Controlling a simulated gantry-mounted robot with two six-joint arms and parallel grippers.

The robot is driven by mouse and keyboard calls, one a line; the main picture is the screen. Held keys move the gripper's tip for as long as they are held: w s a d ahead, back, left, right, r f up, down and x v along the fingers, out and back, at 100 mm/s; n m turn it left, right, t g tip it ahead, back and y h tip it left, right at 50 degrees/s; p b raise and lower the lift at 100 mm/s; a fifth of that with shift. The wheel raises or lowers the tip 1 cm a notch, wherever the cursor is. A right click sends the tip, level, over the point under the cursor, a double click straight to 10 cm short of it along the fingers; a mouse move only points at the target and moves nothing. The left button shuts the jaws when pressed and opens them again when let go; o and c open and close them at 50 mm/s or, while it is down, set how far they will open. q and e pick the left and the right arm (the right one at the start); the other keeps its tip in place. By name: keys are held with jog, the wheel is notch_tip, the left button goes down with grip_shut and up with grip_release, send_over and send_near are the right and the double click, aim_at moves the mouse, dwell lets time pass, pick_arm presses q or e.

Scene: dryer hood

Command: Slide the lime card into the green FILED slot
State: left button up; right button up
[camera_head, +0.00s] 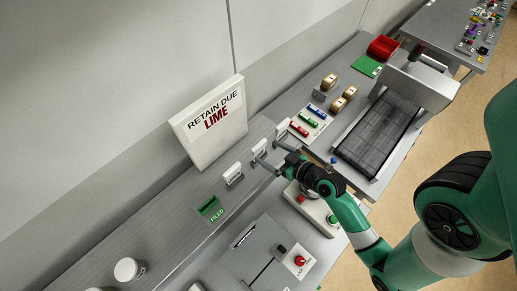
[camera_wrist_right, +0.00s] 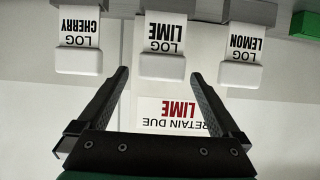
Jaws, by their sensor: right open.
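The lime card (camera_wrist_right: 165,32) stands in a white holder, in the middle of three cards in the right wrist view, its lettering upside down. In the head view the lime card (camera_head: 259,147) is partly hidden by my right gripper. My right gripper (camera_head: 267,152) is open at this card; in the right wrist view its fingertips (camera_wrist_right: 160,76) lie either side of the lime holder, with nothing gripped. The green FILED slot (camera_head: 211,207) lies on the counter left of the cards; a green block at the right wrist view's top right (camera_wrist_right: 306,24) appears to be it. My left gripper is not in view.
The cherry card (camera_wrist_right: 80,27) and lemon card (camera_wrist_right: 242,42) flank the lime card closely. A sign (camera_head: 208,125) reading RETAIN DUE LIME stands behind. Coloured bars (camera_head: 308,121) and a dark conveyor (camera_head: 378,135) are to the right. Counter between lemon card and slot looks clear.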

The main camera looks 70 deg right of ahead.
jog(key=x, duration=0.8)
jog(key=shift+w+p, duration=0.4)
jog(key=shift+w, duration=0.05)
jog(key=c, duration=1.1)
jog(key=s+a+r, duration=0.2)
jog(key=s+r, duration=0.2)
jog(key=s+a+r+p, duration=0.1)
jog(key=s+a+r, duration=0.2)
jog(key=r, duration=0.1)
jog(key=s+a+r, duration=0.3)
jog(key=s+r, duration=0.1)
jog(key=r, duration=0.1)
jog(key=shift+s, duration=0.35)
jog(key=shift+d, duration=0.15)
